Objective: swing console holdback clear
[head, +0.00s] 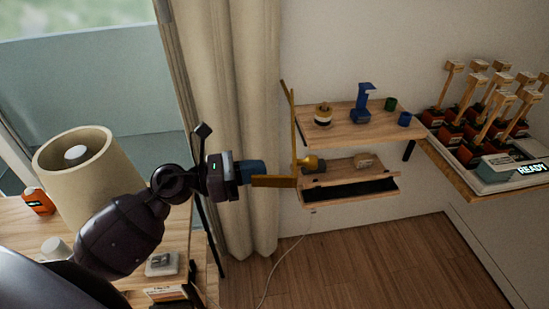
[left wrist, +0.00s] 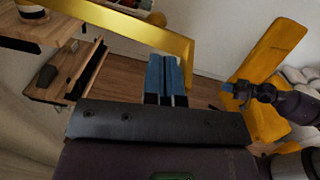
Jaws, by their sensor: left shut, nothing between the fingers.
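The holdback, an ochre angled bar (head: 293,140), stands in front of the left end of the wooden console (head: 350,198). One arm rises and another runs left to my gripper. In the left wrist view the bar (left wrist: 135,28) crosses above the fingers. My left gripper (head: 262,170) is shut and empty, its blue fingers beside the bar; I cannot tell whether they touch. The fingers also show in the left wrist view (left wrist: 166,75). The console has a dark open slot under its top. My right gripper (left wrist: 229,89) seems to show at right, too small to judge.
A wooden shelf (head: 345,134) above the console holds a blue stand and small cups. A curtain (head: 230,110) hangs at left, near my arm. A lamp shade (head: 75,165) stands on the left table. A rack with mallets (head: 480,165) is at right.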

